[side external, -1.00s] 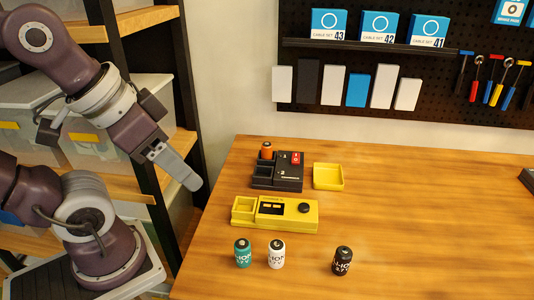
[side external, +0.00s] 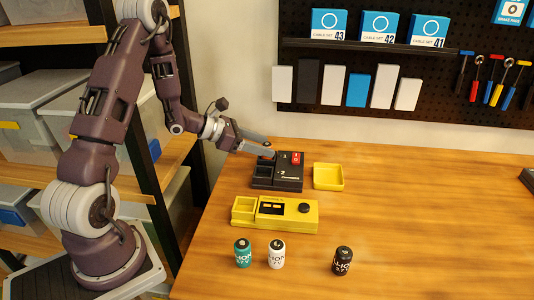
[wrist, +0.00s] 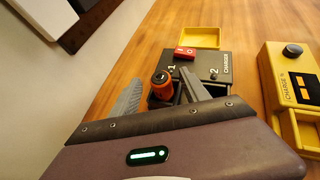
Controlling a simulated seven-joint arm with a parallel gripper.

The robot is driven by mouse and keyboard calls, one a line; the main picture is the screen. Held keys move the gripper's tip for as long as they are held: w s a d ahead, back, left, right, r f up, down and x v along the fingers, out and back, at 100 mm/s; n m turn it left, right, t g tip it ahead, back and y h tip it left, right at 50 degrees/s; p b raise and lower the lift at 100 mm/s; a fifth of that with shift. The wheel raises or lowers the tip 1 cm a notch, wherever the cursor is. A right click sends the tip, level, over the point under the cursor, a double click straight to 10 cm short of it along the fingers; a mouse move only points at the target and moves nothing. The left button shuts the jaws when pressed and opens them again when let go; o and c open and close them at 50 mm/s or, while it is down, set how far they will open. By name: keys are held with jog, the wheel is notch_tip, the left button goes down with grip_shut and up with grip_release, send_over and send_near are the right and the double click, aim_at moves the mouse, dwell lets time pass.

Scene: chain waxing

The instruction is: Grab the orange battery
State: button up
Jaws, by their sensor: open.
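The orange battery (wrist: 162,86) stands upright in a slot of the black charger (wrist: 215,66), by the slot marked 1. In the wrist view it shows between the two fingers of my gripper (wrist: 160,90), closer to the right finger. I cannot tell whether a finger touches it. My gripper is open. In the side view my gripper (side external: 264,148) is at the black charger (side external: 290,172) from the left and hides most of the orange battery.
A yellow tray (side external: 328,176) lies right of the black charger. A yellow charger (side external: 275,212) stands in front of it. Green (side external: 243,254), white (side external: 276,254) and black (side external: 342,261) batteries stand near the front. The table's right side is mostly clear.

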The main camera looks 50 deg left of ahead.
jog(key=shift+x, duration=1)
jog(key=shift+r, duration=0.1)
grip_shut()
